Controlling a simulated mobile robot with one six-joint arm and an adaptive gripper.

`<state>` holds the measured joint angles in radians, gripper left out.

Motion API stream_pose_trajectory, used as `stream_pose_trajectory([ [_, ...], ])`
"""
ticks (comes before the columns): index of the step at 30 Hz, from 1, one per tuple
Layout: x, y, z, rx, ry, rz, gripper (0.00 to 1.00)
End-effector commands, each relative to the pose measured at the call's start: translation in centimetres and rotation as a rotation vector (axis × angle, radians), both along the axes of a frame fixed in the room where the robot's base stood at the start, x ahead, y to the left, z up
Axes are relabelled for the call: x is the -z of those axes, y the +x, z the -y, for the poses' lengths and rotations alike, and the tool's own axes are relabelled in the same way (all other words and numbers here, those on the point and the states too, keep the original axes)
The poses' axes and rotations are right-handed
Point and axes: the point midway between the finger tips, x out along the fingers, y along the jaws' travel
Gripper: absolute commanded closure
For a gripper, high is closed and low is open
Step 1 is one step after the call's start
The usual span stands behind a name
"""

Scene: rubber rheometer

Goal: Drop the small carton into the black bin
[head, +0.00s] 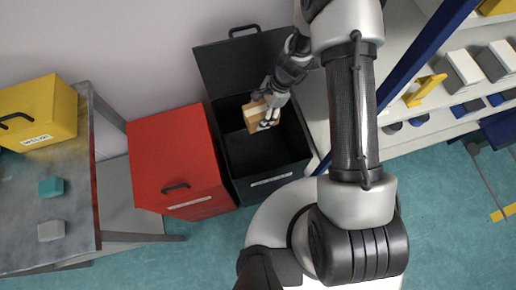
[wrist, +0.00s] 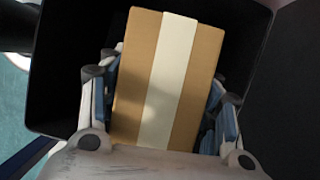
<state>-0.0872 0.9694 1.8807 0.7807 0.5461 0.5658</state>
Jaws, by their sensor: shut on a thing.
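The small carton is brown with a pale tape band. It shows in the head view (head: 255,114) over the opening of the black bin, and fills the middle of the wrist view (wrist: 170,75). My gripper (head: 268,108) is shut on the carton, with a finger on each side of it in the wrist view (wrist: 163,105). The black bin (head: 270,185) stands on the floor with its lid (head: 238,65) raised at the back. Its dark walls also surround the carton in the wrist view (wrist: 75,70). I cannot tell how deep the carton sits.
A closed red bin (head: 175,160) stands directly left of the black bin. A metal table (head: 75,200) at the far left holds a yellow box (head: 40,110) and two small blocks. A shelf unit (head: 440,120) stands on the right. Teal floor lies in front.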

Motion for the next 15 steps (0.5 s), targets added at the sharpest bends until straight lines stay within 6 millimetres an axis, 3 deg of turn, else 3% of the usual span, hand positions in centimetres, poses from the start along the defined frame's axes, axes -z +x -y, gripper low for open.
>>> stream_pose_trajectory([
  [15,5.3,0.1,0.0,-0.003,0.000,0.001,0.79],
])
